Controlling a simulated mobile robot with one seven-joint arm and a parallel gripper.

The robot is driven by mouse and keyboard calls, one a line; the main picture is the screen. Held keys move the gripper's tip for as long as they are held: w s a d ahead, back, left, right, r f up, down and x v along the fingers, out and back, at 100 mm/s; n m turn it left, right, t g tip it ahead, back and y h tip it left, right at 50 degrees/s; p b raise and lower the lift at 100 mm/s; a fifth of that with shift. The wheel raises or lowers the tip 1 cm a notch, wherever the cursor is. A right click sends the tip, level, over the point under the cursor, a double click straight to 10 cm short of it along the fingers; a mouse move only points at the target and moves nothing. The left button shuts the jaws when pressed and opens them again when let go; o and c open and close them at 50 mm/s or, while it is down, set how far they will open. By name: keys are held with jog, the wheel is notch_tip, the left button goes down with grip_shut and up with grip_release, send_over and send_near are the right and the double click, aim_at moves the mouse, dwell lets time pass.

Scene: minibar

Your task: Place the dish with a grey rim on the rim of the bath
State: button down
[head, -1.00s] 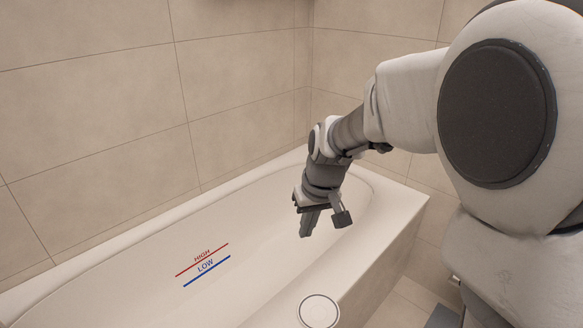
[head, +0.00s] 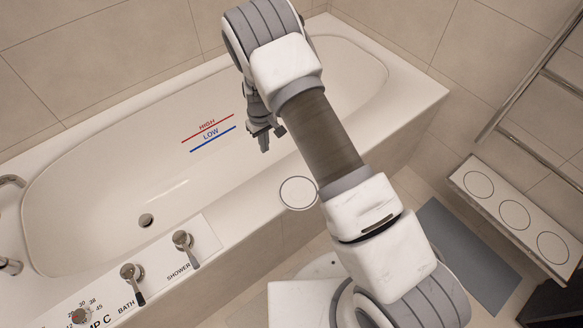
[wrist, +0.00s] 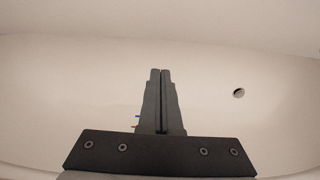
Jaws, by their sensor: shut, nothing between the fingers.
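The round white dish with a thin grey rim (head: 298,193) lies flat on the near rim (head: 236,222) of the bath, at the rim's outer edge, beside my forearm. My gripper (head: 265,146) is over the inside of the white bath, beyond the dish and apart from it. In the wrist view my gripper's fingers (wrist: 160,72) are pressed together with nothing between them, against the bath's white inner wall. The dish does not show in the wrist view.
Bath and shower knobs (head: 183,240) stand on a panel at the left end. A drain (head: 146,220) and HIGH and LOW lines mark the tub. A low white bench (head: 497,194) with several circles stands at right, near a towel rail and a grey mat (head: 462,245).

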aim_at(288, 180)
jog(key=s+d, duration=0.2)
jog(key=s, duration=0.1)
jog(key=s+d+b, duration=0.1)
jog(key=s+d, duration=0.1)
jog(key=s, duration=0.1)
jog(key=s+d+f, duration=0.1)
jog(key=s+d, duration=0.1)
jog(key=s, duration=0.2)
jog(key=shift+d, duration=0.35)
jog(key=shift+f+b, duration=0.5)
jog(key=shift+f, duration=0.3)
jog(key=shift+w, duration=0.1)
jog(key=w+a, duration=0.2)
jog(key=w, duration=0.1)
jog(key=w+a, duration=0.2)
jog(key=shift+w, duration=0.2)
jog(key=shift+d+r, duration=0.1)
